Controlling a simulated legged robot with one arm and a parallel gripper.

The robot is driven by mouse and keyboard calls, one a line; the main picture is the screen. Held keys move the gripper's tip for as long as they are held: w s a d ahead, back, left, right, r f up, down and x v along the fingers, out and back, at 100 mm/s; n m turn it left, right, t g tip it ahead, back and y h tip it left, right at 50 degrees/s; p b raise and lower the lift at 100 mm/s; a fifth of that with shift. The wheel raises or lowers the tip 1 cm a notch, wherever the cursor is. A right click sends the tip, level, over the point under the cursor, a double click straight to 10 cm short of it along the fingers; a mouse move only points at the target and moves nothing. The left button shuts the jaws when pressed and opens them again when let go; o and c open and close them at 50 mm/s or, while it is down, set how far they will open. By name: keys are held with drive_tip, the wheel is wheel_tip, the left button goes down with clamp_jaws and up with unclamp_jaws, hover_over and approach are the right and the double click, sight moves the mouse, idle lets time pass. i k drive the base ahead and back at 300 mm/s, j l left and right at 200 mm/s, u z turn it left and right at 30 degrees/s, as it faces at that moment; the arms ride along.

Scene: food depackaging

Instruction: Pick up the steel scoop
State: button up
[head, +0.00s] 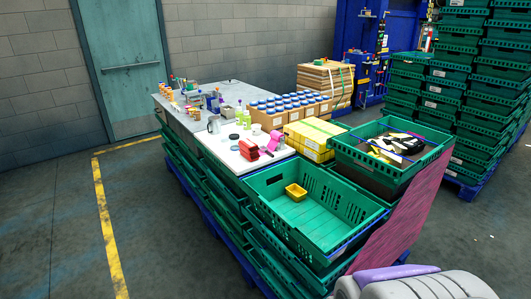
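I cannot make out a steel scoop for certain. A small grey, metallic-looking object (213,124) stands near the left front edge of the white worktop (212,146); it is too small to tell whether it is the scoop. My gripper's fingers are not in view.
A fuller green crate (432,160) stands at right. Open floor (60,220) lies left.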

sight(267, 150)
drive_tip(key=i+j+z, duration=0.1)
drive_tip(key=i+j, duration=0.2)
drive_tip(key=i+j+z, duration=0.15)
drive_tip(key=i+j, duration=0.2)
drive_tip(key=i+j+z, duration=0.1)
drive_tip(key=i+j, duration=0.25)
drive_tip(key=i, duration=0.15)
drive_tip(key=i+j+z, duration=0.15)
drive_tip(key=i+j, duration=0.2)
drive_tip(key=i+j+z, duration=0.1)
drive_tip(key=i+j, duration=0.2)
drive_tip(key=j, duration=0.2)
drive_tip(key=i+j+z, duration=0.15)
drive_tip(key=i+j, duration=0.15)
drive_tip(key=j, duration=0.15)
drive_tip(key=i+j+z, duration=0.1)
drive_tip(key=i+j, duration=0.2)
drive_tip(key=j, duration=0.2)
